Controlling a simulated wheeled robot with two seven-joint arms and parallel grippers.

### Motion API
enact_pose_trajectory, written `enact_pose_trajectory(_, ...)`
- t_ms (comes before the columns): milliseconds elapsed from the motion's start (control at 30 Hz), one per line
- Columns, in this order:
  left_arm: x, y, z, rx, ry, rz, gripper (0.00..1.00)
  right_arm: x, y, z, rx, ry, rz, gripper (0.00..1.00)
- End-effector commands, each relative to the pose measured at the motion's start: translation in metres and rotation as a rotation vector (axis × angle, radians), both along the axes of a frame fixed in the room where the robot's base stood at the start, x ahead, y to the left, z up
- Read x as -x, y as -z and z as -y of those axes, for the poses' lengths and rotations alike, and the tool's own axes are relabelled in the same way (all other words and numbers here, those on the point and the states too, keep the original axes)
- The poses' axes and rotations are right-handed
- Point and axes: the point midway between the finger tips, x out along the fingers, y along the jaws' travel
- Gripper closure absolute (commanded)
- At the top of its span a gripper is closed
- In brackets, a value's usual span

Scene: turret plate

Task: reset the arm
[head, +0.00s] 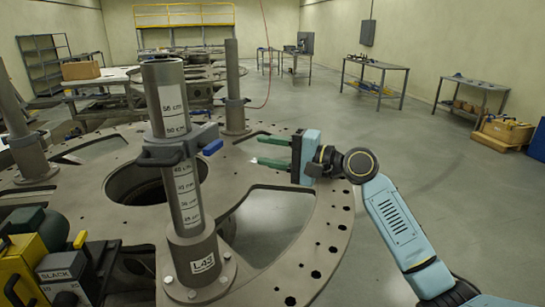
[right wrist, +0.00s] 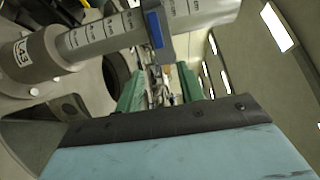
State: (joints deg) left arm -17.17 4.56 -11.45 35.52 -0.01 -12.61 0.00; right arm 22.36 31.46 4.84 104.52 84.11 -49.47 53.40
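My right gripper (head: 260,150) comes in from the right in the head view, above the turret plate (head: 325,215). Its two green fingers are apart with nothing between them, and they point left toward the grey post (head: 180,190). The post stands upright and carries a label and centimetre marks. My left gripper is not in view.
A second post (head: 233,90) stands farther back on the plate, and another (head: 22,130) at the left. A yellow and black device (head: 25,265) with a SLACK box (head: 62,268) is at front left. Workbenches (head: 375,75) line the back.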

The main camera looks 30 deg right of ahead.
Motion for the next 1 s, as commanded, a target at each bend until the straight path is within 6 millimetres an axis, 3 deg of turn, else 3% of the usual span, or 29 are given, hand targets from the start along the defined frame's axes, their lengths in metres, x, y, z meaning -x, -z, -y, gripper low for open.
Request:
enact_pose_trajectory(667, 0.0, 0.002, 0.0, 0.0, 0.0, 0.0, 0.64, 0.006, 0.004, 0.002, 0.013, -0.002, -0.003, 0.62)
enact_pose_trajectory(767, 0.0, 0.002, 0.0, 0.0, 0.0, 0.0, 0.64, 0.013, 0.029, -0.009, 0.087, -0.012, -0.017, 0.62)
enact_pose_trajectory(833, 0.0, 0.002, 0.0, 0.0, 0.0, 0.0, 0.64, 0.023, 0.062, -0.023, 0.192, -0.027, -0.033, 0.62)
enact_pose_trajectory(1000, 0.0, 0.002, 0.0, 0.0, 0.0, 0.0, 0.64, 0.078, 0.169, -0.062, 0.576, -0.11, -0.078, 0.62)
